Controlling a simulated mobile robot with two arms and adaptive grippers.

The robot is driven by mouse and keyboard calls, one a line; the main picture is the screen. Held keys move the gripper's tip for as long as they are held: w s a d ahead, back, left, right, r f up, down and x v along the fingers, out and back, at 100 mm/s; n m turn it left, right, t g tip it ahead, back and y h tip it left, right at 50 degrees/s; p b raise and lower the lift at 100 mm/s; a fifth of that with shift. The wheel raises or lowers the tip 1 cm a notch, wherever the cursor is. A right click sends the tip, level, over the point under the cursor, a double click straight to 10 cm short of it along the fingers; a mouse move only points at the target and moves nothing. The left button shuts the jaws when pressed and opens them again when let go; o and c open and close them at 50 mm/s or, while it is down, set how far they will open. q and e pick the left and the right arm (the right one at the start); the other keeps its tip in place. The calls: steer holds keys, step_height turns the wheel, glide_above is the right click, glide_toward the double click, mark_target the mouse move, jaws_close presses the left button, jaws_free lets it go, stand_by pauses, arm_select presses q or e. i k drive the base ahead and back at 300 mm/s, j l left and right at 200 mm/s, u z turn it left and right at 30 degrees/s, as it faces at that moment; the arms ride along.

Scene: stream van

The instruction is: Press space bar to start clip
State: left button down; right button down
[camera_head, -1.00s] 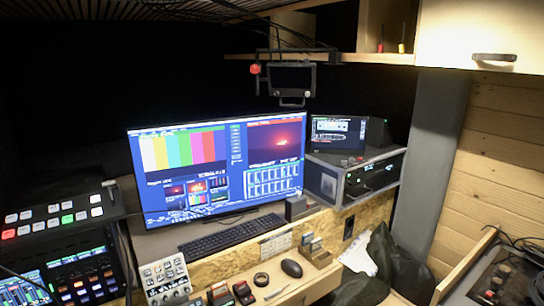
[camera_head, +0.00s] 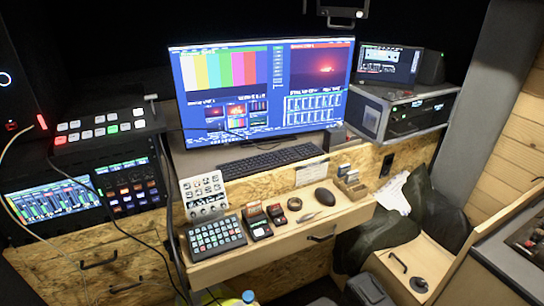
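A black keyboard (camera_head: 256,161) lies on the wooden desk just below the large monitor. Its space bar is too small to make out at this distance. The large monitor (camera_head: 262,86) shows colour bars on the left, a sunset picture on the right and several small panels below. Neither of my grippers is in view.
A control panel (camera_head: 205,196), a button pad (camera_head: 216,236), small devices and a mouse (camera_head: 321,197) crowd the desk in front of the keyboard. A switcher (camera_head: 107,126) stands at left. A rack case (camera_head: 398,115) is at right. A dark jacket (camera_head: 392,232) hangs over the right side.

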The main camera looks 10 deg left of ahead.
mark_target(263, 165)
steer(key=i+j+u, duration=0.15)
steer(key=i+j, duration=0.6)
